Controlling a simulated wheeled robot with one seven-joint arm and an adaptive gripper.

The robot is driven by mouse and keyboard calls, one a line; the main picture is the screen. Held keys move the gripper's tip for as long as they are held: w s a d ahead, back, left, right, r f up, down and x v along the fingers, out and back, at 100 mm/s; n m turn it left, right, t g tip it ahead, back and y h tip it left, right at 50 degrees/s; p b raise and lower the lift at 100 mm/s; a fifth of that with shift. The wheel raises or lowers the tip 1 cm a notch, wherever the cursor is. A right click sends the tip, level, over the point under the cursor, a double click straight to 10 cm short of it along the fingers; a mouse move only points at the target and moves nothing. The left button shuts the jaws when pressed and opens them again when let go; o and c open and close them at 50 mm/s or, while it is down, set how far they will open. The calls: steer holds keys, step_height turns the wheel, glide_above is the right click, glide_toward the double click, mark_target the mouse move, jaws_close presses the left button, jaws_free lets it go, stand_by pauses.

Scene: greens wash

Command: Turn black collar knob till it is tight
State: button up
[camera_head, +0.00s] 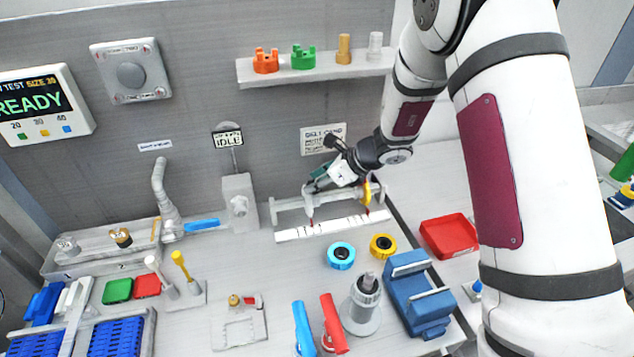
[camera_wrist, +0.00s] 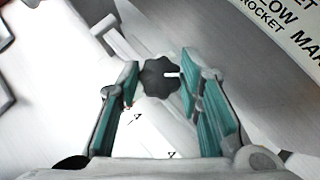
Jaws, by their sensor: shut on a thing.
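The black collar knob (camera_wrist: 161,77) is a dark lobed knob with a white mark that points right in the wrist view. It sits between the teal fingertips of my gripper (camera_wrist: 160,80), which is shut on it. In the head view my gripper (camera_head: 318,182) is at the left part of a grey rail fixture (camera_head: 285,205), and the knob cannot be made out there. A white scale strip (camera_head: 345,224) with red pointers lies in front of the rail. A yellow disc (camera_head: 367,193) is at the rail's right part.
A grey post with an IDLE sign (camera_head: 228,139) stands left of the rail. Blue (camera_head: 341,255) and yellow (camera_head: 382,246) rings lie in front. A blue block (camera_head: 415,292) and a red tray (camera_head: 448,236) are at right. A shelf (camera_head: 320,70) is above.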

steer(key=n+g+b, duration=0.1)
steer(key=n+b, duration=0.1)
steer(key=shift+w+d+n+g+y, duration=0.1)
steer(key=shift+w+n+g+y, duration=0.2)
steer(key=shift+n+g+y, duration=0.1)
steer(key=shift+n+g+b, duration=0.7)
steer(key=shift+n+b, duration=0.1)
steer(key=shift+b, duration=0.1)
steer(key=shift+s+n, duration=0.1)
steer(key=shift+n, duration=0.2)
steer(key=o, duration=1.2)
steer(key=shift+c, duration=0.2)
steer(key=shift+r, duration=0.1)
steer(key=v, duration=1.2)
